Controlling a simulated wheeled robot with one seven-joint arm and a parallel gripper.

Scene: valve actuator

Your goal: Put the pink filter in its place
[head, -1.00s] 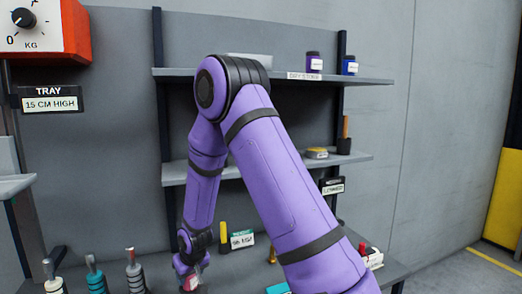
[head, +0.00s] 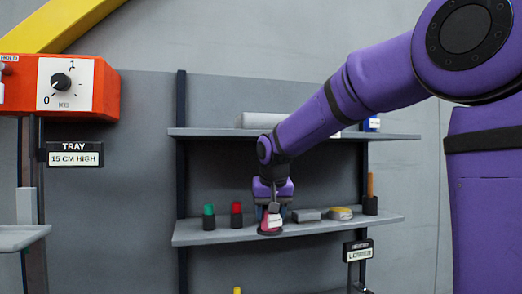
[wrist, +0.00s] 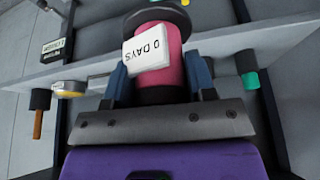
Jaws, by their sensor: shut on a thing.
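The pink filter (wrist: 174,72) is a pink cylinder with dark round ends and a white label reading "0 DAYS". My gripper (wrist: 160,88) is shut on it, with a blue-grey finger on each side. In the head view, my gripper (head: 272,207) points down and holds the pink filter (head: 275,221) roughly upright at the front edge of the middle shelf (head: 340,225). I cannot tell whether its dark base touches the shelf. No marked place for the filter can be made out.
Left of the filter on the shelf stand a green-topped item (head: 209,216) and a red-topped item (head: 236,214). To its right are a grey block (head: 306,215), a yellow-and-grey item (head: 340,213) and a dark holder with a wooden handle (head: 370,204). The upper shelf (head: 395,136) is overhead.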

